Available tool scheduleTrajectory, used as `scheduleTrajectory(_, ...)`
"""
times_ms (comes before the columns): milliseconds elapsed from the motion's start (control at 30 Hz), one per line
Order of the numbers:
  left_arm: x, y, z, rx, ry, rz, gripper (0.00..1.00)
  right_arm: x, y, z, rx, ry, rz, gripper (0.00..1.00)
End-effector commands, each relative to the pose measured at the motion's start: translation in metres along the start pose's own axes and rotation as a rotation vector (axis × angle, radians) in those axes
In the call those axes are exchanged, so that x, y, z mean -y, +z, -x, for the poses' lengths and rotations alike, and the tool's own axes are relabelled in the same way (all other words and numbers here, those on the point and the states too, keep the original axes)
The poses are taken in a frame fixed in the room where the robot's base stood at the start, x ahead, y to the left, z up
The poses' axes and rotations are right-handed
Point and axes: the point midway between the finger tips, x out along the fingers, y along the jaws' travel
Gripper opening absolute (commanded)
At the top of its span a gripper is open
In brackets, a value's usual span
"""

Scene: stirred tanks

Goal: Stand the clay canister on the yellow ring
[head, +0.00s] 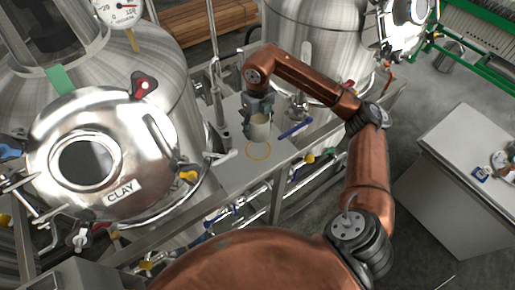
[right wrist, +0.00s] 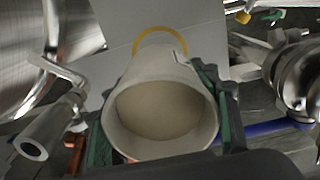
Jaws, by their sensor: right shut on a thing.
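The clay canister (head: 260,130), a pale, open-topped cylinder, is held upright by my right gripper (head: 258,114). It also shows in the right wrist view (right wrist: 160,108), between the green-padded fingers (right wrist: 160,125), with a beige inside. In the right wrist view part of the ring (right wrist: 160,32) shows beyond the canister, which hides the rest. I cannot tell whether the canister's bottom touches the shelf. My left gripper is not in view.
A steel tank marked CLAY (head: 120,135) stands to the left, and another tank (head: 315,40) behind. A blue-handled valve (head: 296,128) sits right of the canister. Pipes run below the shelf (head: 235,178). A grey cabinet (head: 460,150) stands at the right.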

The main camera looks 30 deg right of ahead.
Motion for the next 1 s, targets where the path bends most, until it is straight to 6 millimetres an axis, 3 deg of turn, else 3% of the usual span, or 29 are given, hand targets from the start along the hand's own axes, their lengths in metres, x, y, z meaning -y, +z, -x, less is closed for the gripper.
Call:
scheduleTrajectory(233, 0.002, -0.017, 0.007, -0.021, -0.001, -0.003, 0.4, -0.002, 0.0, -0.042, -0.002, 0.002, 0.002, 0.17)
scheduleTrajectory(700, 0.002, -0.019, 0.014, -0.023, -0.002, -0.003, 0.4, -0.002, 0.0, -0.091, -0.001, 0.002, 0.003, 0.17)
scheduleTrajectory(1000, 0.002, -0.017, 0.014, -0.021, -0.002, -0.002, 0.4, -0.002, 0.001, -0.095, 0.002, 0.001, 0.004, 0.17)
